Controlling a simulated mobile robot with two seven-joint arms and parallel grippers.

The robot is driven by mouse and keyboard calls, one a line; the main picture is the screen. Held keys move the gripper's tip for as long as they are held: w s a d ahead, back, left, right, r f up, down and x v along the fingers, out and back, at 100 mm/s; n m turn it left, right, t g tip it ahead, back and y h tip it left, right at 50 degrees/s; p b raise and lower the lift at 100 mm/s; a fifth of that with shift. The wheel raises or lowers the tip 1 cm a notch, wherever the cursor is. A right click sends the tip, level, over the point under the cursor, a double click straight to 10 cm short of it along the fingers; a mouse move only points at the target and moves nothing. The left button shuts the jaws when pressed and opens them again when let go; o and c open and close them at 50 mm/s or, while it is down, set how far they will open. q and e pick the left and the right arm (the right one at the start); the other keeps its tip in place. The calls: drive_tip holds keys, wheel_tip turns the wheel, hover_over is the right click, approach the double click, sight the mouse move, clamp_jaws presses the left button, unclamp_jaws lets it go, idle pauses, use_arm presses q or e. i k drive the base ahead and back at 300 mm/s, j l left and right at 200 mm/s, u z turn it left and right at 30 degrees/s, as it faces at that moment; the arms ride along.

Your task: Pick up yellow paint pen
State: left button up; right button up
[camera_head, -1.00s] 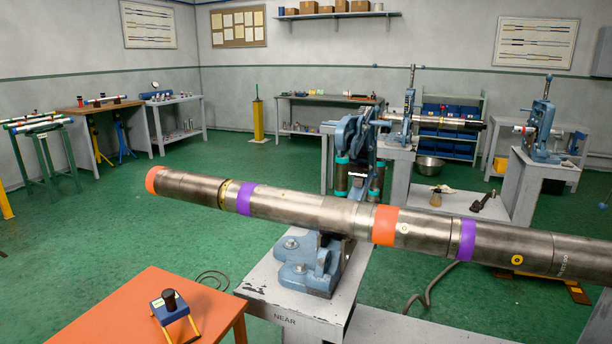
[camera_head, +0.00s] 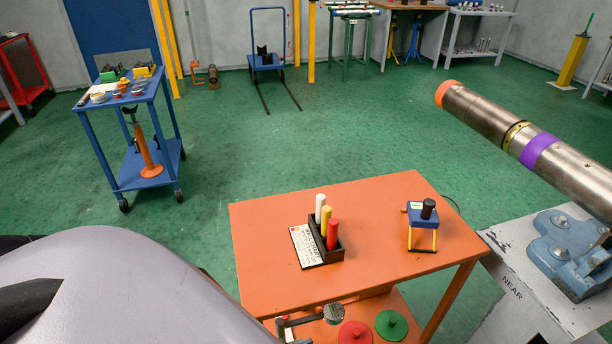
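The yellow paint pen (camera_head: 326,216) stands upright in a small dark holder (camera_head: 334,251) on the orange table (camera_head: 390,205). It is the middle one of a row of three, between a white pen (camera_head: 320,205) behind it and a red pen (camera_head: 332,235) in front. Its lower part is hidden by the holder and the red pen. A white label card with print lies at the left of the holder. Neither of my grippers shows in this view; only a large grey part of my own body fills the lower left.
A blue stand with a black-topped item (camera_head: 427,209) is on the table's right. The lower shelf holds red and green discs (camera_head: 391,325). A long pipe (camera_head: 540,150) on a vise is at the right, a blue cart (camera_head: 130,140) at the left. Green floor between is clear.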

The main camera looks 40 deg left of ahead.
sight(326, 209)
drive_tip(key=u, duration=1.1)
